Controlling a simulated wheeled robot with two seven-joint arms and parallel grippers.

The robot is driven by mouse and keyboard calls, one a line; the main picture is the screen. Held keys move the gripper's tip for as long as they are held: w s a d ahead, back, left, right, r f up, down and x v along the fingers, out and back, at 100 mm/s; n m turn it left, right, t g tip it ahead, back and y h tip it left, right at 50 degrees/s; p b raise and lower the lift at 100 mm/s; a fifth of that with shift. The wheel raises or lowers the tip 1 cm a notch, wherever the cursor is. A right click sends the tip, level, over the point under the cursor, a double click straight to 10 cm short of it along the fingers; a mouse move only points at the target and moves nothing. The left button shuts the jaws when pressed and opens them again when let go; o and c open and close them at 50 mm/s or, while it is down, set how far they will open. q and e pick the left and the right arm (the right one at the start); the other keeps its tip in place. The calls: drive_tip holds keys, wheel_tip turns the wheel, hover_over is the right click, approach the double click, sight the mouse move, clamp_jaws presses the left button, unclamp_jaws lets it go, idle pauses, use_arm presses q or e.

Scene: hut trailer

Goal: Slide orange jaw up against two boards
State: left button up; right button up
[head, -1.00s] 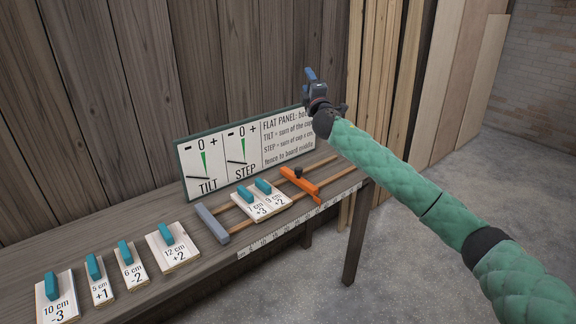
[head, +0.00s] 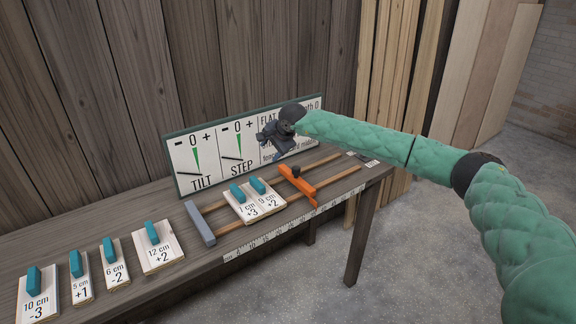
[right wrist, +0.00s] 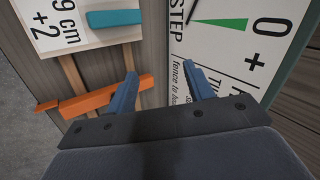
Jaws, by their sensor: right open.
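The orange jaw (head: 297,186) lies across two wooden rails on the bench, with a dark knob (head: 296,171) on it. Two boards with teal handles, the 7 cm +3 board (head: 241,208) and the 9 cm +2 board (head: 268,203), lie side by side on the rails between the grey fence (head: 200,223) and the jaw. A small gap shows between jaw and boards. My right gripper (head: 268,136) is above the bench, in front of the sign and apart from the jaw. In the right wrist view its blue fingers (right wrist: 160,90) are open and empty; the orange jaw (right wrist: 105,95) shows beyond them. My left gripper is not in view.
The sign (head: 205,160) with TILT and STEP dials stands along the back of the bench. Several more boards, such as the 12 cm +2 board (head: 158,252), lie at the left. A ruler strip (head: 290,225) runs along the front edge.

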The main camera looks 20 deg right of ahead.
sight(296, 168)
drive_tip(key=s+d+f+n+g+h, duration=0.2)
drive_tip(key=s+d+n+h, duration=0.1)
drive_tip(key=d+n+h, duration=0.4)
drive_tip(key=shift+w+d+f+m+y+p, duration=0.1)
drive_tip(key=shift+w+d+f+y+p, duration=0.3)
drive_tip(key=shift+f, duration=0.5)
drive_tip(key=shift+w+d+f+m+y+p, duration=0.1)
drive_tip(key=shift+w+d+f+y+p, duration=0.25)
drive_tip(key=shift+f+p, duration=0.45)
drive_tip(key=shift+w+d+f+m+y+p, duration=0.15)
drive_tip(key=shift+w+f+y+p, duration=0.2)
drive_tip(key=shift+f, duration=0.7)
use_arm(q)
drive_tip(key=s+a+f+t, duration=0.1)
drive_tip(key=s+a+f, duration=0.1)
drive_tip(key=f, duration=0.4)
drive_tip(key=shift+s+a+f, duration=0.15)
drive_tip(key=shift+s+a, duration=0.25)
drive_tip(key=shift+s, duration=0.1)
use_arm(e)
drive_tip(key=shift+x, duration=0.9)
drive_tip(key=shift+r, duration=0.1)
drive_tip(key=shift+c, duration=0.4)
clamp_jaws()
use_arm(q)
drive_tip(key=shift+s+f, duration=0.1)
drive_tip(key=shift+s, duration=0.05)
